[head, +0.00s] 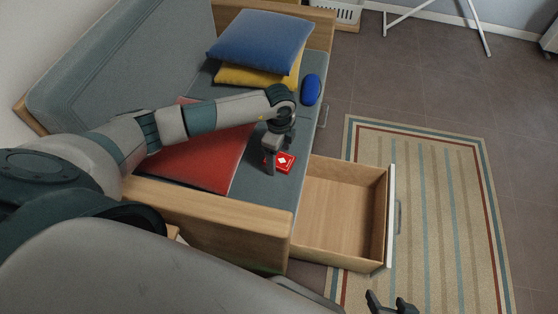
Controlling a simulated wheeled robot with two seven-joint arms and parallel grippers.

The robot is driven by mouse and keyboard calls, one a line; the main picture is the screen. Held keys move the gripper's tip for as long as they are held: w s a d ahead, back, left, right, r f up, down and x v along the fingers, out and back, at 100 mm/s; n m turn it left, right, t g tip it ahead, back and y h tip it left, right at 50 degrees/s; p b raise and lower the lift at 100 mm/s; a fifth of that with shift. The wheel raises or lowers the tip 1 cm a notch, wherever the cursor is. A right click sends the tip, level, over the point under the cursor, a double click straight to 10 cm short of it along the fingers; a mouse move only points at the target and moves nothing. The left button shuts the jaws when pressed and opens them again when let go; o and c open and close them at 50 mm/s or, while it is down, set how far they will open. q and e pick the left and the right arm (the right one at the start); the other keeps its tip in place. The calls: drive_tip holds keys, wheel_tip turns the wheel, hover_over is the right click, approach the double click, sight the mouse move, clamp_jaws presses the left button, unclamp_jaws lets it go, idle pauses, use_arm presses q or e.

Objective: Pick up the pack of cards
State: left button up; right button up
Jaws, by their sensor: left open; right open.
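The pack of cards (284,163) is a small red box with a white diamond mark. It lies flat on the grey-green sofa seat, near the seat's front edge. My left gripper (272,168) points down over the seat, right at the left side of the pack. One finger hides part of the pack's left side; I cannot tell whether the fingers touch it. My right gripper (391,303) shows only at the bottom edge, over the rug and away from the pack, its two dark fingertips apart.
An open, empty wooden drawer (340,215) juts out below the seat. A red cushion (203,163) lies left of the pack. Blue (260,40) and yellow (262,78) cushions are stacked farther back, near a blue oval object (311,89). The wooden armrest (215,205) stands in front. A striped rug (440,210) lies right.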

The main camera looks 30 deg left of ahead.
sight(279, 159)
use_arm(q)
drive_tip(key=shift+f, duration=0.45)
drive_tip(key=c, duration=1.2)
drive_tip(key=shift+o, duration=0.2)
drive_tip(key=shift+r, duration=0.1)
drive_tip(key=shift+r, duration=0.4)
wheel_tip(279, 159, up, 4)
drive_tip(key=shift+w+f+p, duration=0.1)
drive_tip(key=shift+f+p, duration=0.1)
drive_tip(key=shift+p, duration=0.1)
drive_tip(key=w+d+r, duration=0.6)
drive_tip(key=d, duration=0.4)
drive_tip(key=shift+r, duration=0.25)
